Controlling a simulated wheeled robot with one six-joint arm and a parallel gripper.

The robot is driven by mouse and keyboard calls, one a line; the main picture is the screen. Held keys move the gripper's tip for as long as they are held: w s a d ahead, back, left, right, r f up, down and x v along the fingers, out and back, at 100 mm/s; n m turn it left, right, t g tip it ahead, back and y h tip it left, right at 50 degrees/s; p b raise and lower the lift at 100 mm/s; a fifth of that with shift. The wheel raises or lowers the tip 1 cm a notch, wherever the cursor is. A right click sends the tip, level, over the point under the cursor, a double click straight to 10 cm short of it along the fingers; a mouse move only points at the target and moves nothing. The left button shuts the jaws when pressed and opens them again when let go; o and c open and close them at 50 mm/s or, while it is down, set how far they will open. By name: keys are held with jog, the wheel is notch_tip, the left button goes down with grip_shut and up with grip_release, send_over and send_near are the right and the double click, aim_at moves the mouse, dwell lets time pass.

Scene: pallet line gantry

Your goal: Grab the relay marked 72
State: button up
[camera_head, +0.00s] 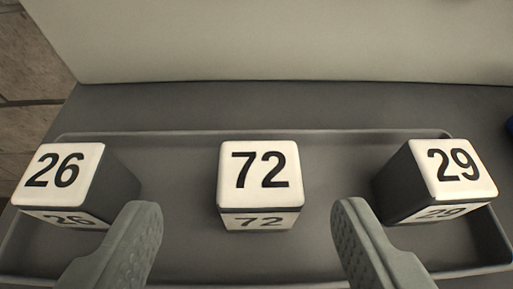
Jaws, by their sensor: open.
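The relay marked 72 (260,176) is a dark block with a white top and a white front label, both reading 72. It stands upright in the middle of a shallow grey tray (300,133). My gripper (246,212) is open and empty. Its two grey fingers reach in from the bottom of the view, one to the left and one to the right of the 72 relay, with a gap to it on each side in the picture. The fingers do not visibly touch it.
A relay marked 26 (68,172) stands at the tray's left end, and a relay marked 29 (452,168) at its right end. A pale wall or panel (280,40) rises behind the tray.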

aim_at(260, 179)
jog(key=shift+d+r+x, duration=0.1)
jog(key=shift+d+x, duration=0.05)
jog(key=shift+x, duration=1.6)
jog(key=shift+d+r+x, duration=0.15)
jog(key=shift+x, duration=1.6)
jog(key=shift+w, duration=0.1)
jog(key=c, duration=1.1)
